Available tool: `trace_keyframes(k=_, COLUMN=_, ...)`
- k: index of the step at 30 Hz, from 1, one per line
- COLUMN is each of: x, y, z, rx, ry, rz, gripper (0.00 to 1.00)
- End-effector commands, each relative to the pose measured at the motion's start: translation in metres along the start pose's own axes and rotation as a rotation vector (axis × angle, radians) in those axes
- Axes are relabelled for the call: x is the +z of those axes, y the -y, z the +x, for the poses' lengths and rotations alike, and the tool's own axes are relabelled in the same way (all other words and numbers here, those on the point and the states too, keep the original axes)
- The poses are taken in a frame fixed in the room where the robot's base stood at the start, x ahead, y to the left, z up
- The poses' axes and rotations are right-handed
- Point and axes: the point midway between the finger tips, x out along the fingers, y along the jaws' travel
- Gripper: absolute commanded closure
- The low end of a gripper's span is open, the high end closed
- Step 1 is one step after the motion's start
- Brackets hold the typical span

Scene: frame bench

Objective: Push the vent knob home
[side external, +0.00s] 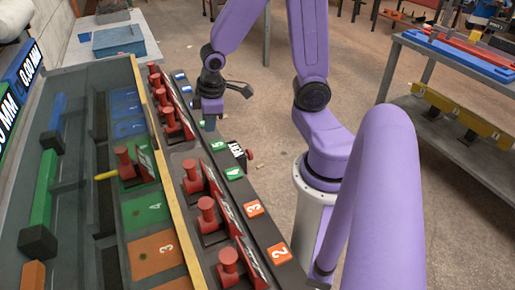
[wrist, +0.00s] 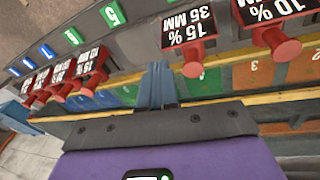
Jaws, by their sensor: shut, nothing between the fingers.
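A small red knob (side external: 250,154) sticks out from the right side of the dark rail, beside a black tag (side external: 237,149) with white lettering too small to read surely; I take it for the vent knob. How far it stands out is hard to tell. My gripper (side external: 210,122) points down above the rail, behind and left of that knob, apart from it and empty. In the wrist view the blue-grey fingers (wrist: 157,75) are together, with nothing between them. I cannot pick out the vent knob in the wrist view.
Red pegs with black labels line the rail, such as one front peg (side external: 229,262); one labelled 15% 35 MM (wrist: 192,68) is near my fingers in the wrist view. A grey bin (side external: 60,268) lies left, a shelf (side external: 455,80) right.

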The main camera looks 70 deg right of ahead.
Motion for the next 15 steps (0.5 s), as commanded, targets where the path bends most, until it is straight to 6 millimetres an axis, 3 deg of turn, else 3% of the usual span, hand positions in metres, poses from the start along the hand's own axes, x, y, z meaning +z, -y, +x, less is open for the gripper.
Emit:
trace_keyframes(k=6, x=0.019, y=-0.058, z=0.037, rx=0.028, ry=0.012, rz=0.150, gripper=1.00)
trace_keyframes(k=15, x=0.068, y=-0.117, z=0.082, rx=0.024, ry=0.009, rz=0.342, gripper=1.00)
